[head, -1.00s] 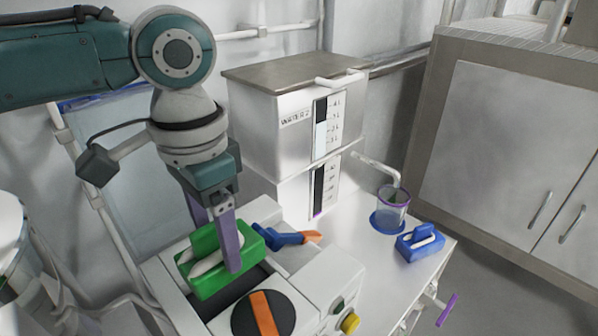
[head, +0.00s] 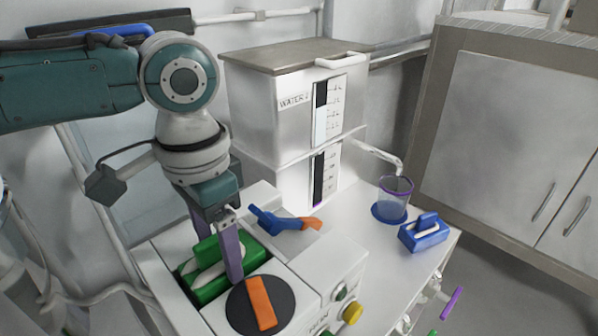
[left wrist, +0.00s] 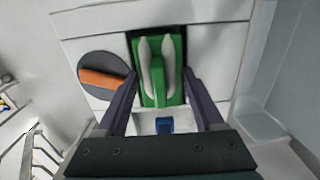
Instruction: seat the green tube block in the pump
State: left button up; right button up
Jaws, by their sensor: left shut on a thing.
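The green tube block (head: 207,284), with pale tube loops and a raised green grip, sits upright and low in the dark slot of the white pump (head: 335,268). Its lower part is hidden by the slot walls. It also shows in the left wrist view (left wrist: 158,88), between my two purple fingers. My left gripper (head: 217,248) comes down from above and is shut on the green tube block. The near finger covers part of the block in the head view. My right gripper is in neither view.
The pump top carries a dark dial with an orange bar (head: 261,303) and a blue lever with an orange end (head: 275,218). A blue tube block (head: 424,234) and a purple-rimmed beaker (head: 392,200) stand on the table, right. A steel water tank (head: 280,110) stands behind.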

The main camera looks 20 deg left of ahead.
aim_at(215, 236)
pick_arm(q)
jog(key=o, duration=1.6)
jog(key=shift+c, duration=0.2)
notch_tip(215, 236, up, 10)
jog(key=shift+p, duration=0.4)
